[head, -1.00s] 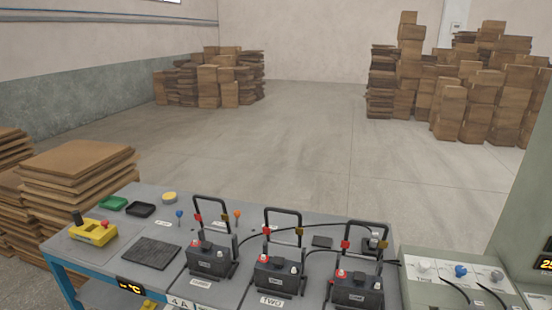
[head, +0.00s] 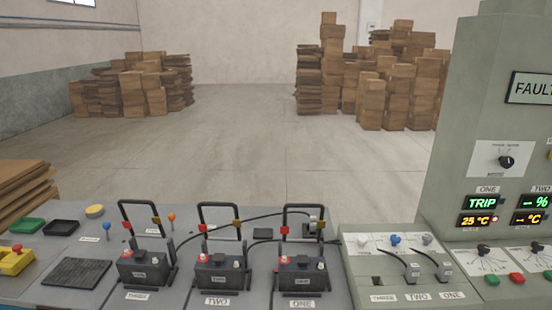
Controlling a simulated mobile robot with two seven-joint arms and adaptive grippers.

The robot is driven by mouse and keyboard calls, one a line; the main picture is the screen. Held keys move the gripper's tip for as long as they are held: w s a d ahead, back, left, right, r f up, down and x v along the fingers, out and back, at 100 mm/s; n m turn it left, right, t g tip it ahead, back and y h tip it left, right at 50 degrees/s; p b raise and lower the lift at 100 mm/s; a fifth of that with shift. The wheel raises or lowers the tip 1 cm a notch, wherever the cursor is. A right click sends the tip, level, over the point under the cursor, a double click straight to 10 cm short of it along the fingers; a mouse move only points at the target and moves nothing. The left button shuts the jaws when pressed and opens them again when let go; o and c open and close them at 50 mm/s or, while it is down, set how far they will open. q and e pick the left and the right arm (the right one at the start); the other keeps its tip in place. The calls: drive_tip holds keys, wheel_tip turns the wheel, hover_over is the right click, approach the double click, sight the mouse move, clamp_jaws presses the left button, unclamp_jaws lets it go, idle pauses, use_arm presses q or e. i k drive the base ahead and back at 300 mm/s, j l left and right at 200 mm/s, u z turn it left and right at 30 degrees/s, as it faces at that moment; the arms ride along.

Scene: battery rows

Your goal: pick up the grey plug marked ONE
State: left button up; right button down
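Two grey plugs with black cables sit on the sloped grey panel at the right of the head view. The right one (head: 444,270) sits above the label ONE (head: 452,295), and the left one (head: 411,272) above the label TWO (head: 417,297). Any marking on the plugs themselves is too small to read. The spot above the label THREE (head: 383,298) shows no plug. Neither of my grippers is in view.
Three black batteries (head: 302,273) with raised black frames stand on the grey bench left of the panel. A tall grey-green cabinet (head: 455,150) with displays, knobs and buttons rises at the right. A yellow box (head: 14,262) and dark mat (head: 77,272) lie at the left.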

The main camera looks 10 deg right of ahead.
sight(444, 271)
drive_tip(key=z, duration=1.65)
